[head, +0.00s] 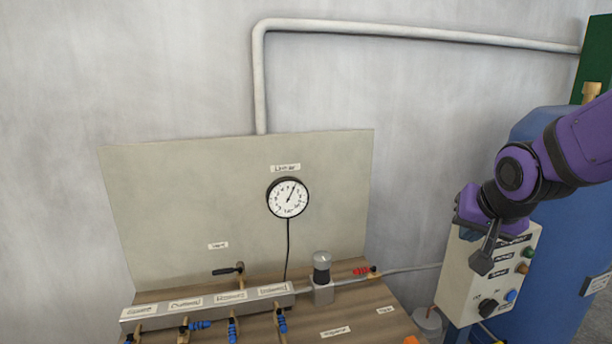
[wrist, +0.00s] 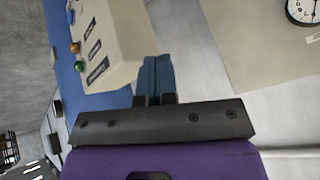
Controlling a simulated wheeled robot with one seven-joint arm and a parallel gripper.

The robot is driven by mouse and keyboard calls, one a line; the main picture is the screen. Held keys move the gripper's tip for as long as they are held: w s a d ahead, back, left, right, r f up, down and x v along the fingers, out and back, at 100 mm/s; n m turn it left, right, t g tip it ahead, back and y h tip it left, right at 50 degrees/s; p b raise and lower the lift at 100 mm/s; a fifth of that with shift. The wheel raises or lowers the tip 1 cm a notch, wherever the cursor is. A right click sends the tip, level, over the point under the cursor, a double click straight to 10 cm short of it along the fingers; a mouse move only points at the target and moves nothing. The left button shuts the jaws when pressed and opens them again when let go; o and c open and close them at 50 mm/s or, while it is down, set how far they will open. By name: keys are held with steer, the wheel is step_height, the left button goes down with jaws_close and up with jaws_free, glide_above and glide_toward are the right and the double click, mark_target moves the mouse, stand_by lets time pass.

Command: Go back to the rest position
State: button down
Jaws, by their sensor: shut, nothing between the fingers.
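My gripper (head: 486,255) is shut and empty, at the right of the head view. It points down in front of the upper part of a beige control box (head: 459,276) and partly covers it. In the wrist view my gripper's fingers (wrist: 155,80) are together, with nothing between them. The control box (wrist: 114,40) shows beside the fingertips there, with its lamps and labels. I cannot tell whether the fingers touch the box.
A round gauge (head: 288,198) hangs on a beige back panel (head: 190,190). Below it, a wooden bench (head: 365,310) carries a labelled manifold (head: 208,306) with blue-handled valves. A blue tank (head: 560,240) stands behind the control box. The space before the panel is clear.

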steer(key=s+d+r+n, duration=0.1)
steer(key=s+r, duration=0.3)
steer(key=s, duration=0.4)
steer(key=s+r+n+g, duration=0.1)
steer(key=s+r+n, duration=0.2)
steer(key=s, duration=0.6)
steer(key=shift+d+r+g, duration=0.3)
steer(key=shift+d+r, duration=0.05)
steer(key=shift+r, duration=0.05)
